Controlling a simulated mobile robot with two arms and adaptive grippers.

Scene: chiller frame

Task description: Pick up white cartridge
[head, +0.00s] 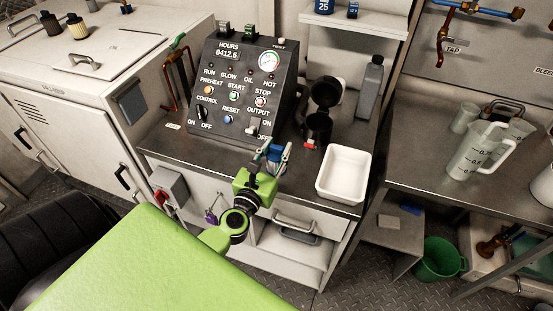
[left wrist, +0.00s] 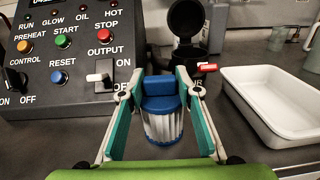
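The white cartridge (left wrist: 163,127) is upright, with pleated white sides and a blue cap (left wrist: 161,86). It stands near the counter's front edge, in front of the control panel. My left gripper (left wrist: 160,100) has its teal fingers spread on either side of the cartridge, open, with a narrow gap showing at the left finger. Whether the right finger touches it I cannot tell. In the head view my left gripper (head: 271,160) reaches over the counter edge, and the blue cap (head: 276,150) shows between its fingers. My right gripper is not in view.
Behind the cartridge are the control panel (head: 241,90) and a black housing (head: 318,127) with an open lid and red lever. A white tray (head: 344,175) stands to the right, and a grey bottle (head: 369,90) behind it. Some counter between them is clear.

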